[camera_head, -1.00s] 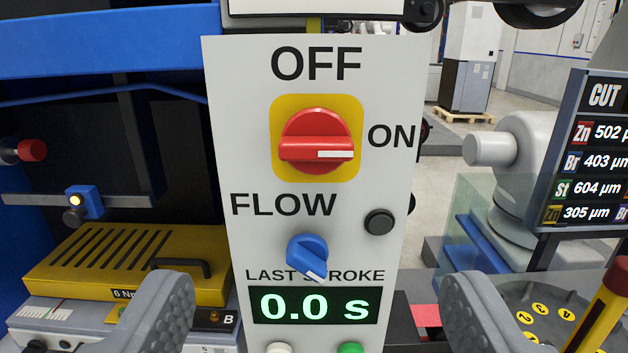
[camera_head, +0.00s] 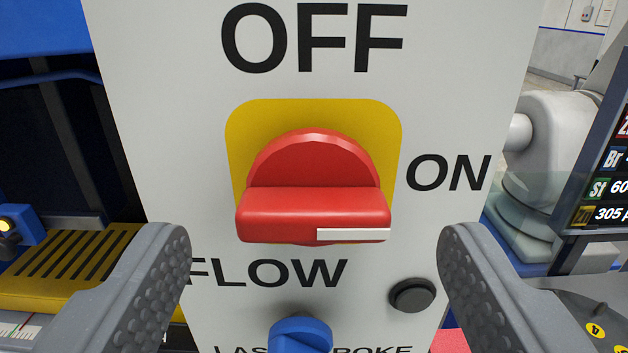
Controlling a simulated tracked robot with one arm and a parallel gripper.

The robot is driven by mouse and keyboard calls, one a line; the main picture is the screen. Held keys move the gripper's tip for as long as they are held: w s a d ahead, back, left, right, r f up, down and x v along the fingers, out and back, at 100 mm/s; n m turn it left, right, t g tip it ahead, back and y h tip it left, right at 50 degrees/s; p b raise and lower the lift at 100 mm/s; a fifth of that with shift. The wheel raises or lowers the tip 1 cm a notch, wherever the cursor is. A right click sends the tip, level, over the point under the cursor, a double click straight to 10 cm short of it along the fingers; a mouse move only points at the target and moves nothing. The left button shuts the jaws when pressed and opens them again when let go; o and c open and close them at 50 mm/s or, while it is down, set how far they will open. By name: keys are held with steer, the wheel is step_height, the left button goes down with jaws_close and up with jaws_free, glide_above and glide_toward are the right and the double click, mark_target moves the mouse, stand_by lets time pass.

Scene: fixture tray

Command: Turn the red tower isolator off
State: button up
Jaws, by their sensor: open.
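The red isolator knob (camera_head: 313,212) sits on a yellow square plate (camera_head: 245,125) on the white panel (camera_head: 150,130). Its grip bar lies horizontal, and the white mark on it is at the right end, toward the word ON. The word OFF is above the plate. My gripper (camera_head: 315,245) is open and empty. Its two grey fingers stand left and right of the knob, lower in the picture, with clear gaps between them and the knob. No contact shows.
Below the knob are the blue FLOW knob (camera_head: 300,335) and a black button (camera_head: 412,294), both between my fingers in the picture. A yellow slotted block (camera_head: 65,265) is at left. A grey machine (camera_head: 555,150) and a dark display (camera_head: 600,190) stand at right.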

mark_target(313, 207)
steer(key=shift+w, duration=1.05)
steer(key=c, duration=1)
